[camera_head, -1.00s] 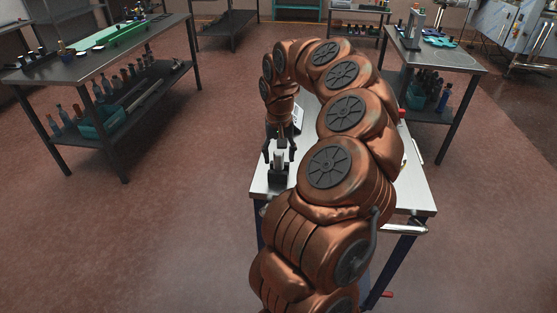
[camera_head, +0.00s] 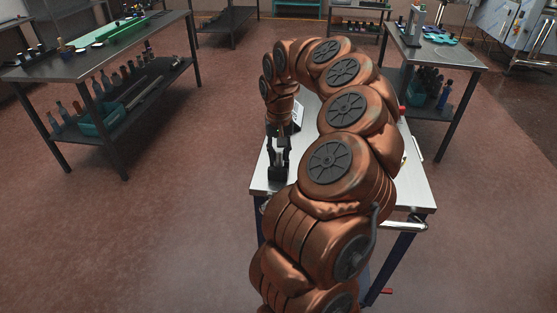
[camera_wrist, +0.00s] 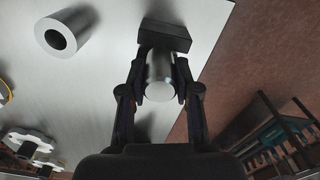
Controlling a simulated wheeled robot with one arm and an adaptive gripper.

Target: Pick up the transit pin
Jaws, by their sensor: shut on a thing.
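The transit pin appears to be the bright metal cylinder (camera_wrist: 159,90) between my fingers in the wrist view, its round end facing the camera. My gripper (camera_wrist: 160,78) is shut on it, with a black finger on either side. A black block (camera_wrist: 166,35) sits at the pin's far end; I cannot tell whether the pin is still seated in it. In the head view my gripper (camera_head: 278,158) is low over the left edge of the cart top, right at the black block (camera_head: 278,173). The pin is mostly hidden there by the fingers.
A hollow metal cylinder (camera_wrist: 62,33) lies on the cart top (camera_head: 405,190), left of my gripper in the wrist view. A white labelled item (camera_head: 297,115) stands behind the gripper.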

